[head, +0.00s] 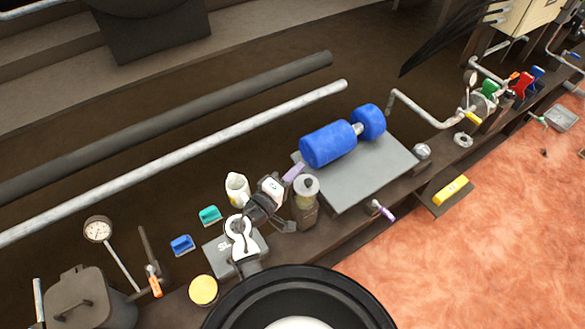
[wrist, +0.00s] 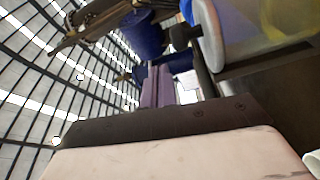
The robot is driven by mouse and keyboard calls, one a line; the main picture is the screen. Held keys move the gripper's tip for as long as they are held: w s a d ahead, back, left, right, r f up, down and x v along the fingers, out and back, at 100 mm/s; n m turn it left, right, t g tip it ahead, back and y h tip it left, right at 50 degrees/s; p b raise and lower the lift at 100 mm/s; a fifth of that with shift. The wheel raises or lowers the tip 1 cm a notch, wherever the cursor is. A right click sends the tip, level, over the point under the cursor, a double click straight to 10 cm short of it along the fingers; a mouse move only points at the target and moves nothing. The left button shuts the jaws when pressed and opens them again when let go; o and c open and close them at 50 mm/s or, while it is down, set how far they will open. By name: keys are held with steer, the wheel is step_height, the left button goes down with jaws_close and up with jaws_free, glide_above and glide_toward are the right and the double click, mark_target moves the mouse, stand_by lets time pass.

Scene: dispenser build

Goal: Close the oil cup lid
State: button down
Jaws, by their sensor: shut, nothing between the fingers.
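The likely oil cup (head: 306,209) is a clear-sided cylinder on the bench, just left of the grey plate. A pale round part (head: 307,186) shows at its top; I cannot tell how far the lid is open. My gripper (head: 294,173) has purple fingers, which are shut and empty. In the head view they are just up and left of the cup's top. In the wrist view my gripper (wrist: 157,86) points away, and a clear rounded body with yellow inside (wrist: 250,35), probably the cup, is close at the upper right. Contact cannot be told.
A blue motor (head: 328,144) stands on a grey plate (head: 377,176) right of the cup. A white jug (head: 237,186) is behind my arm. A purple-handled valve (head: 384,211) is at the bench's front edge. A yellow-topped round container (head: 203,290) is at front left.

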steer(key=shift+s+d+f+b, duration=0.35)
steer(key=shift+s+d+b, duration=0.05)
steer(key=shift+s+b, duration=0.1)
stand_by(0.7)
